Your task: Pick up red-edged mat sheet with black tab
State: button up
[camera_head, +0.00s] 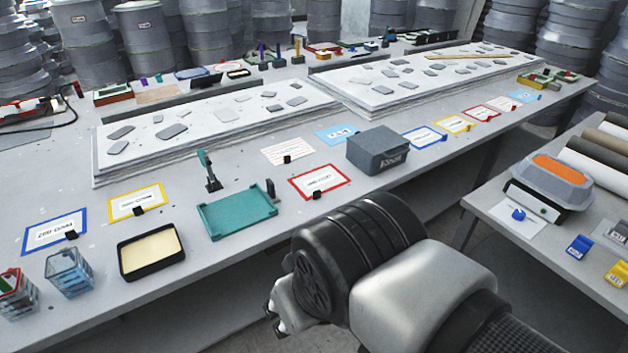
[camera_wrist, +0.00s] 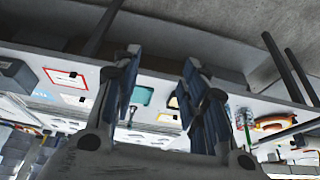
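A white sheet with a red edge and a black tab (camera_head: 322,180) lies flat near the front edge of the long table, between the green tray and the grey lidded box. A red-edged sheet (camera_wrist: 66,78) also shows in the wrist view, left of my fingers. My gripper (camera_wrist: 160,62) is open and empty, with its two fingers well apart. In the head view my gripper (camera_head: 275,318) is in front of the table, apart from the sheet, and my wrist partly hides it.
The green tray (camera_head: 238,214) with an upright green tool behind it is left of the sheet; the grey box (camera_head: 377,149) is right. Blue-edged (camera_head: 424,136), yellow-edged (camera_head: 138,202) and more red-edged sheets (camera_head: 480,114) line the table. A side table (camera_head: 545,235) stands right.

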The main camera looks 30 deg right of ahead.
aim_at(314, 183)
jog(key=i+l+z, duration=0.4)
jog(key=i+z, duration=0.35)
jog(key=i+l+z, duration=0.1)
jog(key=i+z, duration=0.3)
jog(key=i, duration=0.05)
